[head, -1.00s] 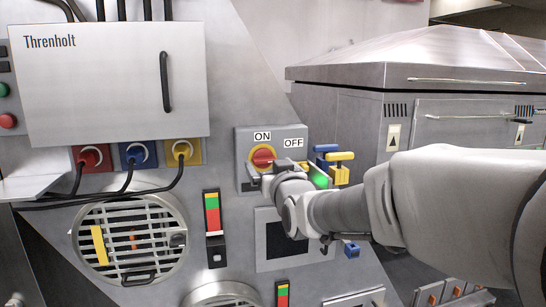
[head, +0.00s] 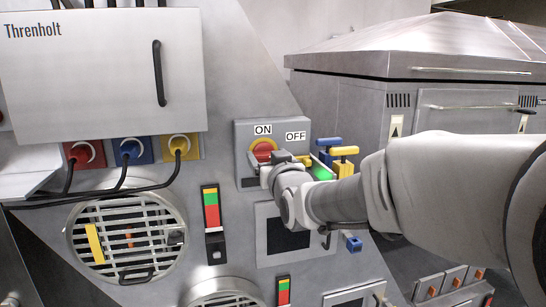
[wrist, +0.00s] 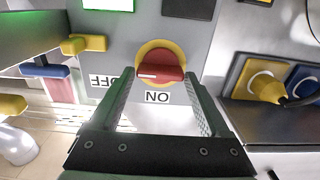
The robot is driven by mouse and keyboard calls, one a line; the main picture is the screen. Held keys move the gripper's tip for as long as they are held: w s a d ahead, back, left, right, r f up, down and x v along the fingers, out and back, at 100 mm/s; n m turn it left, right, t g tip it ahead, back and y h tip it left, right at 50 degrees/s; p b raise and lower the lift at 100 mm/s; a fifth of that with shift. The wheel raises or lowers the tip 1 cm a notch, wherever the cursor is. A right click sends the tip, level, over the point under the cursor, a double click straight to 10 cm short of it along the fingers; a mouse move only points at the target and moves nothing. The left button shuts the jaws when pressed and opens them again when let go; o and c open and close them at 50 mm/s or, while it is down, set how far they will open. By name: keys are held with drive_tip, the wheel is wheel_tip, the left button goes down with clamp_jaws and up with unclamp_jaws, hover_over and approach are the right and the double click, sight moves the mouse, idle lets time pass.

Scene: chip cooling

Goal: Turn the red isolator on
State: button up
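The red isolator (head: 263,147) is a red handle on a yellow disc, set in a grey box with ON above it and OFF to its right. In the wrist view the red handle (wrist: 160,73) lies crosswise, with a white mark at its left end, on the side of the OFF label (wrist: 103,80). The ON label (wrist: 157,97) is below it there. My gripper (wrist: 159,77) is open, one finger near each end of the handle. I cannot tell whether either finger touches it. In the head view my wrist partly hides the isolator's lower side.
Yellow and blue levers (head: 343,157) stand just right of the isolator box, close to my arm. A yellow socket (head: 181,147) with a plugged cable is to the left. A round vent grille (head: 128,240) and a red-green indicator (head: 211,210) are below.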

drive_tip(key=c, duration=0.9)
drive_tip(key=shift+f+n+b, duration=0.15)
drive_tip(key=shift+n+b, duration=0.15)
drive_tip(key=shift+b, duration=0.4)
drive_tip(key=shift+f+n+b, duration=0.15)
drive_tip(key=shift+n+b, duration=0.35)
drive_tip(key=shift+b, duration=0.6)
drive_tip(key=n+b, duration=0.1)
drive_tip(key=b, duration=0.1)
drive_tip(key=shift+a+n+b, duration=0.1)
drive_tip(key=shift+n+b, duration=0.3)
drive_tip(key=n+b, duration=0.6)
drive_tip(key=b, duration=0.2)
drive_tip(key=shift+b, duration=0.35)
drive_tip(key=n+b, duration=0.3)
drive_tip(key=shift+a+n, duration=0.1)
drive_tip(key=shift+n, duration=0.3)
drive_tip(key=shift+s+n+b, duration=0.1)
drive_tip(key=shift+n+b, duration=0.65)
drive_tip(key=shift+n, duration=1.55)
